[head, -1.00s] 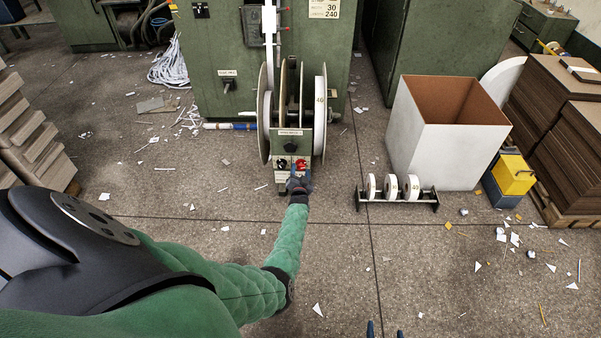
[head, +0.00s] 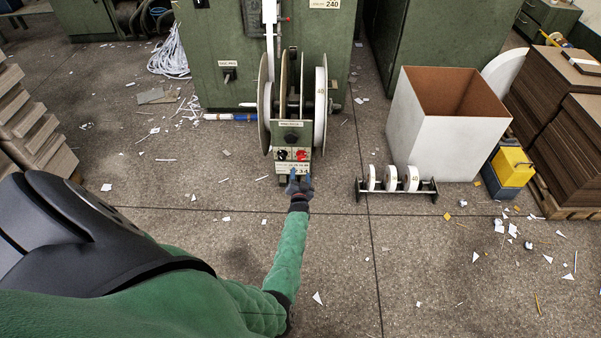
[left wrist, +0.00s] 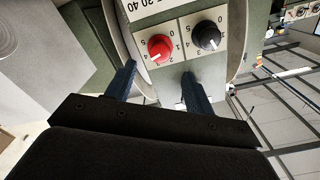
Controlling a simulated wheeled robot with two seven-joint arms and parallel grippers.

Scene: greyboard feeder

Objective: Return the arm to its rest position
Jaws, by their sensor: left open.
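My left gripper (head: 300,178) is at the end of my green-sleeved arm, in front of and just below the small control panel (head: 293,157) of the reel feeder. In the left wrist view its two blue fingers (left wrist: 160,88) are apart with nothing between them. Beyond them are a red knob (left wrist: 160,48) and a black knob (left wrist: 206,36) on the panel. The fingers appear clear of both knobs. My right gripper does not show clearly in any view.
The feeder's reels (head: 320,110) stand above the panel. A rack with white rolls (head: 412,179) is on the floor to the right, before a white box (head: 430,140). A yellow box (head: 513,167) and brown board stacks (head: 535,100) are further right. The floor between is open, with paper scraps.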

